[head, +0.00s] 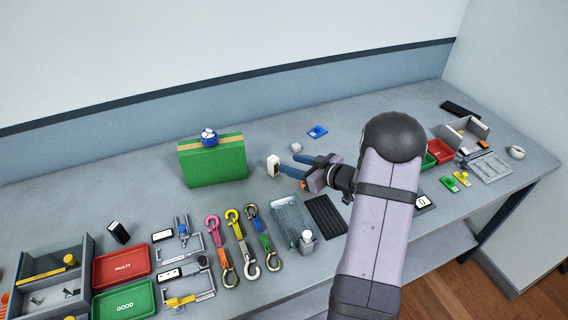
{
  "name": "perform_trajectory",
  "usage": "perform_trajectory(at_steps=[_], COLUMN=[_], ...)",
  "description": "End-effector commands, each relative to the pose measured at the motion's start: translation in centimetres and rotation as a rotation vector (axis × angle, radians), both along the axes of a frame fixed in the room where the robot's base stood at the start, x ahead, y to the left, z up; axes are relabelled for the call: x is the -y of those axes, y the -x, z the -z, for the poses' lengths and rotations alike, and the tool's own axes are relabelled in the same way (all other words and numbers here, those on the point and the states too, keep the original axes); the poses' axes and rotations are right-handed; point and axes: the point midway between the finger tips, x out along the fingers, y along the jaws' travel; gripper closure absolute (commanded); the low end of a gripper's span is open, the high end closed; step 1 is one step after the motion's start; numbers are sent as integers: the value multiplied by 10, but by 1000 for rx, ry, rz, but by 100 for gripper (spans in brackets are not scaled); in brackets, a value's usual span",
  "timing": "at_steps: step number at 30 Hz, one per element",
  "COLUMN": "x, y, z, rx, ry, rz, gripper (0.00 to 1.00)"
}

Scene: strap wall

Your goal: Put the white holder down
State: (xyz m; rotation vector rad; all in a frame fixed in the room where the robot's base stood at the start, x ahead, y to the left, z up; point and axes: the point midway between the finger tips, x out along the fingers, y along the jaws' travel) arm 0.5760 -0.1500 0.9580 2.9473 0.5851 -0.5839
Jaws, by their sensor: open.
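A small white block-like thing, probably the white holder (273,165), appears upright on the grey table, right of the green box. My gripper (288,163) is open, with its two blue fingers apart and pointing left. The nearer fingertip is close beside the white holder's right side; I cannot tell whether they touch. Nothing shows held between the fingers. A smaller white piece (296,147) lies just behind the farther fingertip. My arm covers part of the table to the right.
A green box (213,163) carries a blue roll (209,138). Coloured hook straps (238,240), a clear bin (290,218) and a black ribbed mat (325,216) lie in front. Red (122,266) and green (124,301) trays are front left. The table behind my gripper is mostly clear.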

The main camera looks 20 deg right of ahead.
Motion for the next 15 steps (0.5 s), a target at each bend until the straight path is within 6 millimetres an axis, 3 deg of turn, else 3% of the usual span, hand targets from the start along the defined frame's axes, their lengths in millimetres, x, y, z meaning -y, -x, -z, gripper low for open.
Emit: perform_trajectory(at_steps=[6, 15], x=[7, 7], y=[16, 19], z=[-7, -9], rx=[0, 0], ry=[1, 1], rz=[0, -1], gripper=[58, 58])
